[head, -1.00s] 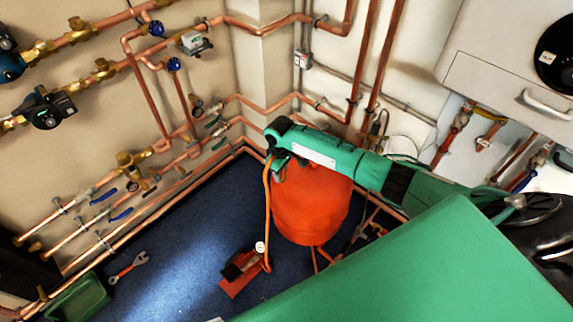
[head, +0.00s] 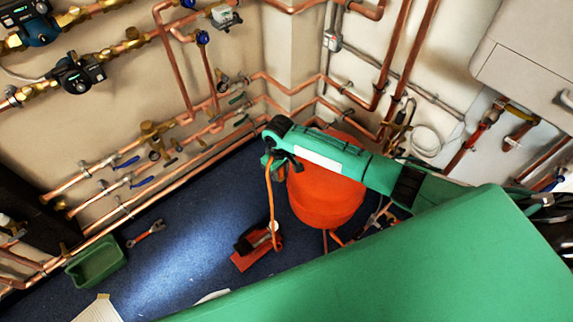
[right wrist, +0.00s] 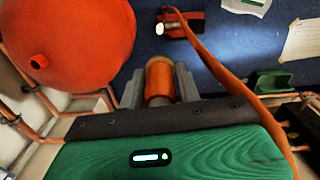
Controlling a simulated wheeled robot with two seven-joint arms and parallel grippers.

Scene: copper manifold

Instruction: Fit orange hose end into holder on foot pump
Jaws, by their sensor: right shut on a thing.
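My right gripper (right wrist: 159,88) is shut on the orange hose end (right wrist: 159,80), which shows between its two grey fingers in the right wrist view. In the head view my right gripper (head: 277,165) is above the floor, left of the red tank, and the orange hose (head: 270,205) hangs down from it to the pump. The red foot pump (head: 256,248) with its pale round gauge stands on the blue floor below. The pump (right wrist: 180,24) also shows at the top of the right wrist view, apart from the gripper. The holder is too small to make out. My left gripper is not in view.
A red tank (head: 327,190) stands close to the right of the gripper. Copper pipes run along the walls. A green tray (head: 95,262) and a wrench (head: 146,232) lie at left. The blue floor (head: 190,220) left of the pump is clear.

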